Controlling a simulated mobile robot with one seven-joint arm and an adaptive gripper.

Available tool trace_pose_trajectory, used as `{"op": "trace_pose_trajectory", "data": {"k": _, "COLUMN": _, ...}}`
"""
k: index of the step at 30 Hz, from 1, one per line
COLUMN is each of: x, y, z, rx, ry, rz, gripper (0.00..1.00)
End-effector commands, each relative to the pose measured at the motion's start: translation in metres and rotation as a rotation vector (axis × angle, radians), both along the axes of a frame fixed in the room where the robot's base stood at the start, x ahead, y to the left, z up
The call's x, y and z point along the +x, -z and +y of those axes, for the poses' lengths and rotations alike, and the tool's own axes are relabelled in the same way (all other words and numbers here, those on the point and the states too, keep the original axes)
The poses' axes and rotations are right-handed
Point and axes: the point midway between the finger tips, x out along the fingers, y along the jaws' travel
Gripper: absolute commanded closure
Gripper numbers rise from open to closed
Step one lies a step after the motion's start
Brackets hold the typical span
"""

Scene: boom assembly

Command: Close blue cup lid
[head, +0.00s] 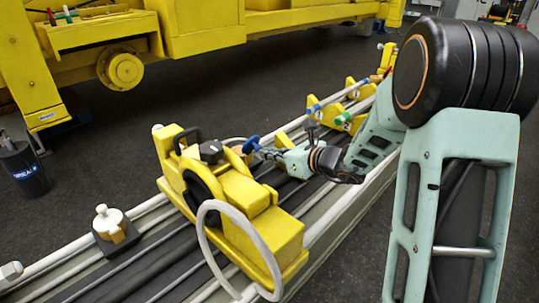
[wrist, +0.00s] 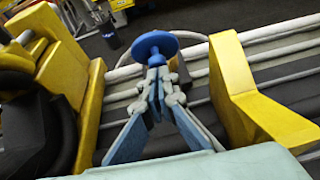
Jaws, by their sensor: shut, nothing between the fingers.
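A blue round cap-like part (wrist: 156,43), which looks like the blue cup lid, is just beyond my fingertips in the wrist view. In the head view the blue part (head: 251,144) stands beside the yellow block's right side. My gripper (head: 264,152) is shut and empty, right at the blue part. In the wrist view my gripper (wrist: 158,72) has its fingertips together at the underside of the blue disc. I cannot tell whether they touch it. Whether the lid is open or closed is not clear, and no separate cup body can be made out.
A yellow block (head: 255,222) with a black wheel and a grey hose loop (head: 201,225) sits left of my gripper. Another yellow bracket (wrist: 232,85) stands close on the right in the wrist view. Further yellow brackets (head: 326,113) with blue and green ends stand along the boom.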

Motion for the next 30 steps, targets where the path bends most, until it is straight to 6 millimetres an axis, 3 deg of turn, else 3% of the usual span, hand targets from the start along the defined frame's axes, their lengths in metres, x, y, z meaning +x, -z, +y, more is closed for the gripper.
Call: {"op": "trace_pose_trajectory", "data": {"k": 30, "x": 0.004, "y": -0.012, "z": 0.005, "rx": -0.076, "ry": -0.004, "rz": 0.078, "gripper": 1.00}}
